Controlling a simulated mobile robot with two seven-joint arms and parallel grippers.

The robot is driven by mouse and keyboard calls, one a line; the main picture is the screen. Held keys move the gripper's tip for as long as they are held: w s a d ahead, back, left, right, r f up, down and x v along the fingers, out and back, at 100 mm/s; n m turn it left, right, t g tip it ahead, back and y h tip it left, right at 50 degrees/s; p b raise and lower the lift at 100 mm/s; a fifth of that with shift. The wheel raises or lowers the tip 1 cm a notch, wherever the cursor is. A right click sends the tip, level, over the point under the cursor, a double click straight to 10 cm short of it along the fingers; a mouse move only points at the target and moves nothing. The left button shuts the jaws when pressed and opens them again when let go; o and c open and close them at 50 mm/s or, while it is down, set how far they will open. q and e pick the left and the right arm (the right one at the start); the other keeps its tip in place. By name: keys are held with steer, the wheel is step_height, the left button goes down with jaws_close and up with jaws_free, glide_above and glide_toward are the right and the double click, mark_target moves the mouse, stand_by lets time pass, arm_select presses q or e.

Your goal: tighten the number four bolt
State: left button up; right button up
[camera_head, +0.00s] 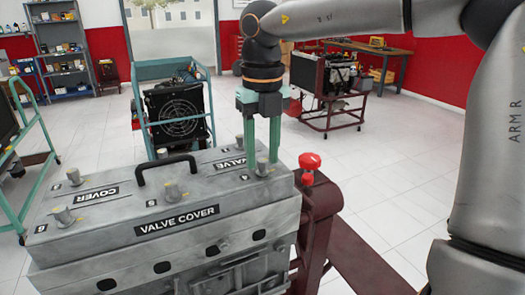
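The grey valve cover (110,235) lies across the lower left of the head view, with several bolts standing up from its top. Front bolts include one at the left (63,215) and one near the middle (172,190); a back bolt (162,153) stands behind the handle. My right gripper (262,162) points straight down at the cover's right end. Its two green fingers are apart, on either side of a bolt there that they partly hide. I cannot tell whether they press on it. My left gripper is not in view.
A black handle (168,166) arches over the cover's middle. A red knob (309,161) stands just right of the cover on a dark red stand (322,205). A teal-framed radiator trainer (178,112) and another engine trainer (325,85) stand behind. White floor is free at right.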

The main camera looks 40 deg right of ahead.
mark_target(263, 160)
steer(key=shift+o, duration=0.7)
step_height(263, 160, up, 12)
steer(key=p, duration=0.2)
steer(key=shift+r, duration=0.25)
steer(key=shift+s, duration=0.1)
